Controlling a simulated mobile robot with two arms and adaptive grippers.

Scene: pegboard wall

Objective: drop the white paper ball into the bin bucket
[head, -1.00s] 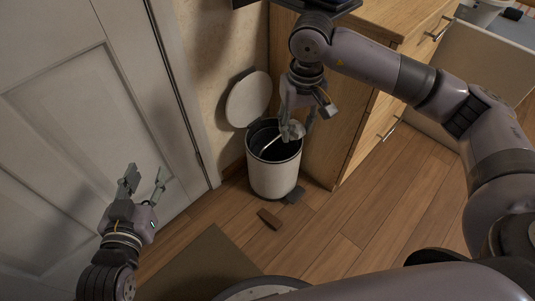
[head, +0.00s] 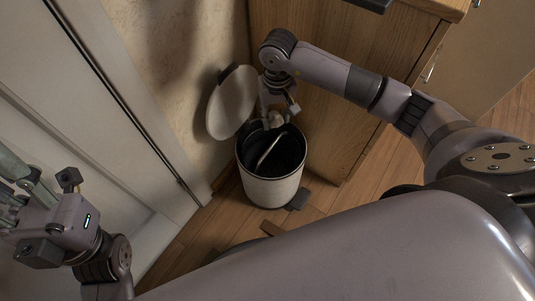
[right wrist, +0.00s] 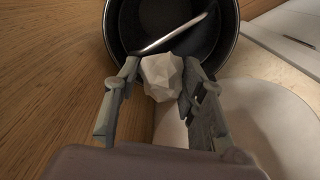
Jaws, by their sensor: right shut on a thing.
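The white bin bucket (head: 270,185) stands on the floor with its round lid (head: 231,103) swung open against the wall. My right gripper (head: 275,118) is at the bin's back rim, pointing down. In the right wrist view its fingers are shut on the white paper ball (right wrist: 162,77), which sits in front of the bin's dark opening (right wrist: 130,44). In the head view the ball (head: 276,119) is small and partly hidden by the gripper. My left gripper (head: 25,190) is at the left edge, far from the bin; its fingers are partly cut off and look apart.
A wooden cabinet (head: 310,110) stands close to the right of the bin. A white door (head: 95,130) is to the left. A light rod (head: 267,150) leans inside the bin.

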